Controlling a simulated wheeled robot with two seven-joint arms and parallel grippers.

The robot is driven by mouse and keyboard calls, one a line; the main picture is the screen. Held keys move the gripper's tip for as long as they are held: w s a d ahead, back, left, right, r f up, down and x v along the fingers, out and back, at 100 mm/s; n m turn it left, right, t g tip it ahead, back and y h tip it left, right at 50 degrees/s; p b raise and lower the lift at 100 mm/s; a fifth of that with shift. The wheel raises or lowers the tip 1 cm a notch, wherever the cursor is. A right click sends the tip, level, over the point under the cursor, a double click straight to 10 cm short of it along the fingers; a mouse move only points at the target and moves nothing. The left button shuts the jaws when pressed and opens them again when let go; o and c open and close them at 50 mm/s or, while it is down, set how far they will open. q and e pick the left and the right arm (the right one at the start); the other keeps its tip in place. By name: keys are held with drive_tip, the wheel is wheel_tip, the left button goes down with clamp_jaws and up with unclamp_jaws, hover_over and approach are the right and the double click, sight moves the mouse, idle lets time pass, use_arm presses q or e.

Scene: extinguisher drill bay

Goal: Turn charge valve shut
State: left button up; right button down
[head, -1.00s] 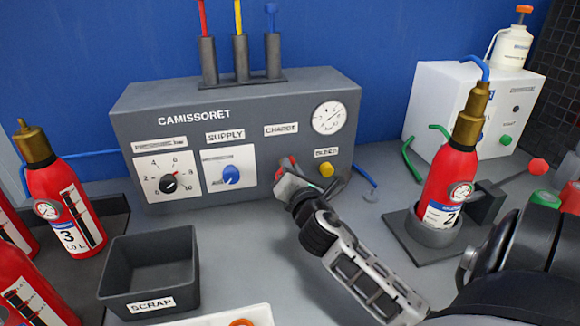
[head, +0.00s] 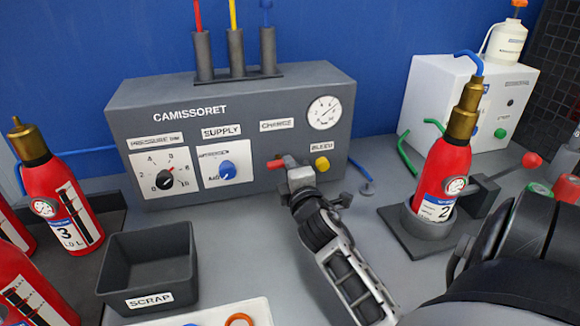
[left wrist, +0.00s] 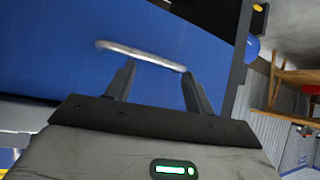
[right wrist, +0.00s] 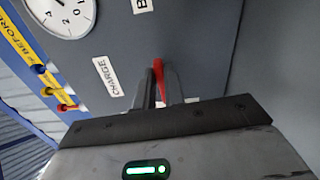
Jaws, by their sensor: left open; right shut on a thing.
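The charge valve's red lever (head: 276,163) sits below the CHARGE label (head: 277,125) on the grey CAMISSORET panel (head: 240,180). It points left, about level, in the head view. My right gripper (head: 293,168) is shut on the lever and hides part of it. In the right wrist view the red lever (right wrist: 159,75) shows between the close fingers (right wrist: 161,92). The left gripper (left wrist: 157,88) is open and empty in the left wrist view, facing a blue surface with a pale bar (left wrist: 140,54). It is outside the head view.
A yellow bleed knob (head: 322,164) is close right of my right gripper. The blue supply knob (head: 228,170) is to its left. A red extinguisher (head: 447,165) stands in a holder (head: 405,238) at right. A scrap bin (head: 150,270) is at front left.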

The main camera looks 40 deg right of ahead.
drive_tip(key=shift+f+m, duration=0.1)
drive_tip(key=shift+m, duration=0.5)
drive_tip(key=c, duration=1.5)
unclamp_jaws()
drive_tip(key=shift+b+v, duration=0.55)
drive_tip(key=shift+v, duration=3.2)
